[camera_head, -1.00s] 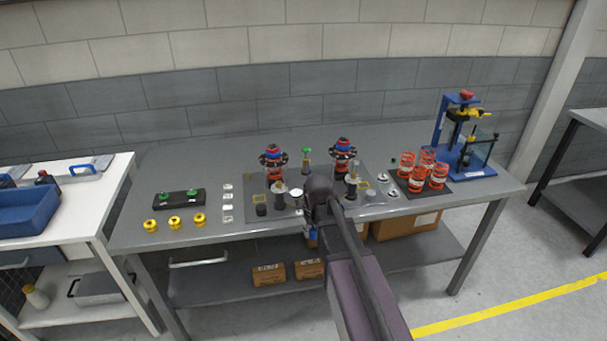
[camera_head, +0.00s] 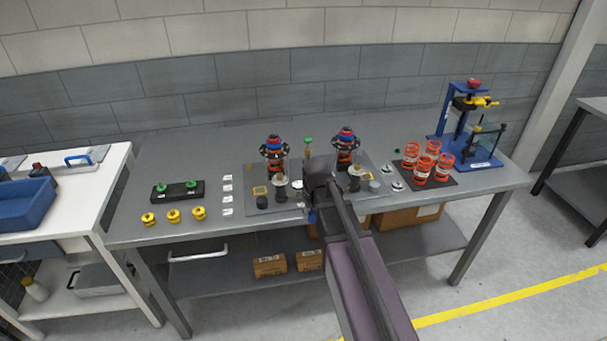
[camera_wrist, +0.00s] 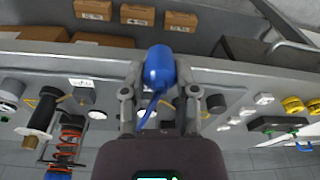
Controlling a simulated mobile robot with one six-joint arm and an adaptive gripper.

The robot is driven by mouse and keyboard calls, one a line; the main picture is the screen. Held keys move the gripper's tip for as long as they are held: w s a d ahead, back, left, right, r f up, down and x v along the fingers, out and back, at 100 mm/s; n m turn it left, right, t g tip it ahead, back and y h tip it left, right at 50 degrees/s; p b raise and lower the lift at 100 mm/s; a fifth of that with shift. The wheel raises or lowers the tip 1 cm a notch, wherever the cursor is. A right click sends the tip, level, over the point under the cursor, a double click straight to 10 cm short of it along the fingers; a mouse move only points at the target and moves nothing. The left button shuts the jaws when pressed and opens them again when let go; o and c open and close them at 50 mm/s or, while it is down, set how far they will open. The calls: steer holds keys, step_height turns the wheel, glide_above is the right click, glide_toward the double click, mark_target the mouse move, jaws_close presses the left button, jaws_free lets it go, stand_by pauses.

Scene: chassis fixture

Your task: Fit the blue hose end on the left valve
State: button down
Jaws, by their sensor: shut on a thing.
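My gripper (camera_wrist: 160,90) is shut on the blue hose end (camera_wrist: 158,66), a blue cylinder held between its two fingers in the wrist view. A thin blue hose (camera_wrist: 150,108) trails from it toward my wrist. In the head view my own arm hides most of the gripper; only a bit of blue (camera_head: 312,216) shows at the bench's front edge. Behind it, a plate (camera_head: 250,210) bears two spring assemblies, left (camera_head: 274,152) and right (camera_head: 347,146), each with a brass-topped dark post in front, left (camera_head: 281,186) and right (camera_head: 355,178). I cannot tell which part is the left valve.
A black block with green knobs (camera_head: 178,191) and several yellow caps (camera_head: 173,215) lie left. Orange springs (camera_head: 423,162) and a blue press (camera_head: 468,130) stand right. Cardboard boxes (camera_head: 270,265) sit on the lower shelf. The bench's left back is clear.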

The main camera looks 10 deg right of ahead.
steer(key=w+r+p, duration=0.1)
steer(key=w, duration=0.4)
steer(key=w+r+p, duration=0.1)
steer(key=w, duration=0.4)
steer(key=w+r+p, duration=0.1)
steer(key=w, duration=0.5)
steer(key=shift+r, duration=0.15)
steer(key=shift+s, duration=0.1)
steer(key=shift+f+b, duration=1.8)
steer(key=shift+f, duration=0.15)
steer(key=shift+f, duration=0.1)
steer(key=shift+f+b, duration=0.8)
steer(key=shift+b, duration=0.1)
steer(key=shift+f+b, duration=0.35)
stand_by(0.6)
steer(key=shift+c, duration=1.5)
jaws_free()
